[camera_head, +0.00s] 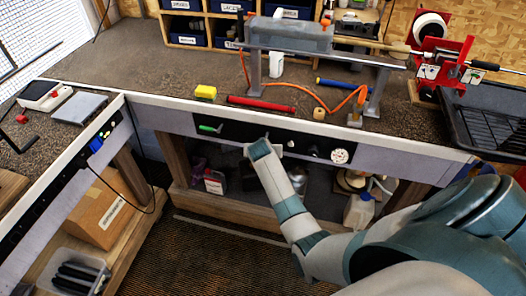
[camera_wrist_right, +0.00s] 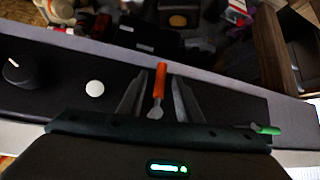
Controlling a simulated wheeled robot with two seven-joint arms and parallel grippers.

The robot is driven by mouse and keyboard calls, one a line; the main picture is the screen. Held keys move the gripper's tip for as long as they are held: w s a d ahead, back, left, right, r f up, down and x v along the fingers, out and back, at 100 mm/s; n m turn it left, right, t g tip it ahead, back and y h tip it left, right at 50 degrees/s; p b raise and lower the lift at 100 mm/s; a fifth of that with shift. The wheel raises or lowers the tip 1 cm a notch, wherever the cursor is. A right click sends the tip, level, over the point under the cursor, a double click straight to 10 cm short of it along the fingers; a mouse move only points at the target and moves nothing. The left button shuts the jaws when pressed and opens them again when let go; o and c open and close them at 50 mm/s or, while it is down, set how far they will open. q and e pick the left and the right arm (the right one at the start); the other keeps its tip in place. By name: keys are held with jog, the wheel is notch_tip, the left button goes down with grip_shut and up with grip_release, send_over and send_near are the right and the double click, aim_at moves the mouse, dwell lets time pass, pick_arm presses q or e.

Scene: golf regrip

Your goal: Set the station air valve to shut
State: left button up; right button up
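A black control panel (camera_head: 232,133) is set in the bench's front face. An orange-handled lever (camera_wrist_right: 160,80) stands out from it between the fingers of my right gripper (camera_wrist_right: 160,98), with a visible gap on each side. The gripper is open and does not hold the lever. In the head view my right gripper (camera_head: 262,147) is at the panel and hides this lever. A green-handled lever (camera_head: 211,128) lies to its left; it also shows in the wrist view (camera_wrist_right: 265,130). No valve label is readable. My left gripper is not in view.
A white button (camera_wrist_right: 95,88), a black knob (camera_wrist_right: 18,72) and a round gauge (camera_head: 339,155) share the panel. A shelf with containers is below.

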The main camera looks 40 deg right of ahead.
jog(key=b+v, duration=0.2)
jog(key=v, duration=1.3)
jog(key=s+a+f+n+g+y+b, duration=0.1)
jog(key=s+a+f+n, duration=0.15)
jog(key=f, duration=0.75)
jog(key=s+a+f+n+y, duration=0.15)
jog(key=a+f, duration=0.25)
jog(key=f, duration=0.7)
jog(key=s+a+f+n+g+y+b, duration=0.1)
jog(key=s+a+f+n, duration=0.15)
jog(key=f, duration=0.75)
jog(key=s+a+f+n+g, duration=0.15)
jog(key=s+a+f, duration=0.25)
jog(key=s+f, duration=1.5)
jog(key=s, duration=0.6)
jog(key=s+f+n+g+y+b, duration=0.1)
jog(key=s+f, duration=0.4)
jog(key=s, duration=0.6)
jog(key=s+f+n+g+y+b, duration=0.1)
jog(key=s+f, duration=0.3)
jog(key=s, duration=0.7)
jog(key=shift+s+d+f, duration=0.15)
jog(key=shift+s+f, duration=0.1)
jog(key=shift+f, duration=0.05)
